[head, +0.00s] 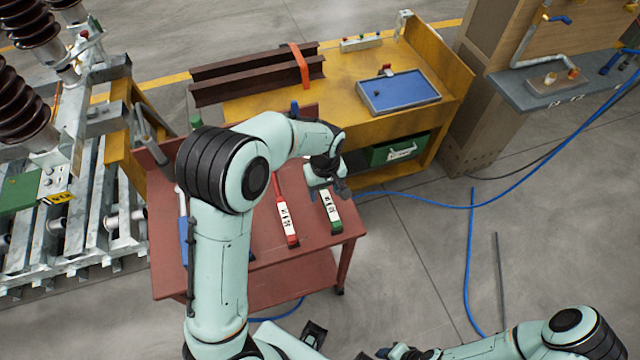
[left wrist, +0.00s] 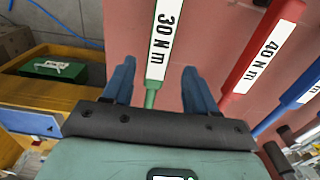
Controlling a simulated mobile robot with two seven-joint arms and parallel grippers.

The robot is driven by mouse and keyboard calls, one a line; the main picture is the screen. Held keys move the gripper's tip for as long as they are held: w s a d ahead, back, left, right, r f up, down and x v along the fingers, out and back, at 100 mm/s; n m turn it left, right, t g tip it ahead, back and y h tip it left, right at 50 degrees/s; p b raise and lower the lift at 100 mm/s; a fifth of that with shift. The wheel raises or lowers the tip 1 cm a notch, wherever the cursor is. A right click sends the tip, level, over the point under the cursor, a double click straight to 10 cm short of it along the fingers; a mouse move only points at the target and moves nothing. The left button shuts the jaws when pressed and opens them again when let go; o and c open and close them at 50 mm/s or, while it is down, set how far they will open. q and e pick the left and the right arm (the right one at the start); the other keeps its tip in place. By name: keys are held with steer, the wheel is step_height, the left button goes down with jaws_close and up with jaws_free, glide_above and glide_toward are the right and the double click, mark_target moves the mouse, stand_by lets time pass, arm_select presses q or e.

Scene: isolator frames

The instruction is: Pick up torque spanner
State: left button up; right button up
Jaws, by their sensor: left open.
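Torque spanners lie on a red table (head: 262,262). The green one (head: 331,212) is labelled 30 N m, and the red one (head: 287,222) beside it is labelled 40 N m. In the left wrist view a blue spanner (left wrist: 292,103) lies right of the red one (left wrist: 262,50). My left gripper (head: 342,190) is over the upper part of the green spanner. In the left wrist view its open fingers (left wrist: 159,70) stand either side of the green spanner (left wrist: 163,35), apart from it. My right gripper (head: 388,352) is small at the bottom edge, its jaws unclear.
Behind the red table is a yellow bench (head: 345,95) with dark beams (head: 245,78), a blue tray (head: 400,95) and a green box (head: 398,150) underneath. Blue hoses (head: 470,255) run over the floor on the right. My left arm hides part of the table.

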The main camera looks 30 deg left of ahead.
mark_target(326, 195)
arm_select(q)
step_height(326, 195, down, 4)
steer(key=shift+w+d+f, duration=0.1)
steer(key=shift+w+d, duration=0.05)
jaws_close()
